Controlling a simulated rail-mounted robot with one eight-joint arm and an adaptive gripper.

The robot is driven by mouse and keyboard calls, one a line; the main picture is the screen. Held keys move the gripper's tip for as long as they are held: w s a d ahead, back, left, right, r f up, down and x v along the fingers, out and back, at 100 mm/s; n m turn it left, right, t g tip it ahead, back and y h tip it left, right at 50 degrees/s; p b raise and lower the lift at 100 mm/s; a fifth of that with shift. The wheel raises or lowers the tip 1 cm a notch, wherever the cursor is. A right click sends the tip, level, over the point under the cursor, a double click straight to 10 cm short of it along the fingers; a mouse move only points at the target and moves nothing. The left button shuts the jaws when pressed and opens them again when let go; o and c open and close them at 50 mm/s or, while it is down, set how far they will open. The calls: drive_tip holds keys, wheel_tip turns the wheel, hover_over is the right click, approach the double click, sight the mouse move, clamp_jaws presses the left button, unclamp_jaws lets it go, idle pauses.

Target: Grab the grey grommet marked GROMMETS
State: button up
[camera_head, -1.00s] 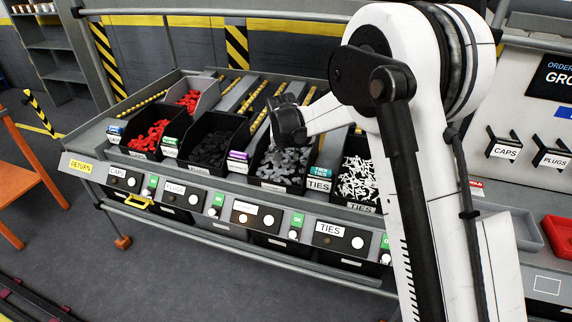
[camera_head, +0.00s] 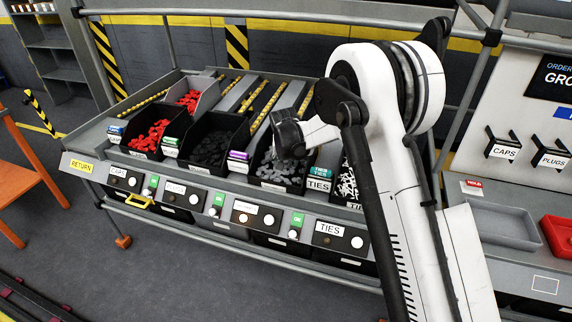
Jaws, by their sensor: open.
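Many small grey grommets (camera_head: 283,172) lie in a black bin, the third black bin from the left on the sloped rack. My gripper (camera_head: 289,140) is dark and hangs over the back of this bin, close above the grommets. It is open. Its fingertips are small and dark against the bin, so I cannot tell whether they touch a grommet. The gripper and wrist hide the back of the bin. The label on the panel below the bin (camera_head: 245,207) is too small to read.
Bins of red caps (camera_head: 150,136) and black plugs (camera_head: 210,148) stand left of the grommets. White ties (camera_head: 347,187) sit close on the right, partly behind my arm. A grey tray (camera_head: 500,225) and a red tray (camera_head: 560,234) lie at the right.

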drive_tip(key=c, duration=0.8)
drive_tip(key=shift+r, duration=0.1)
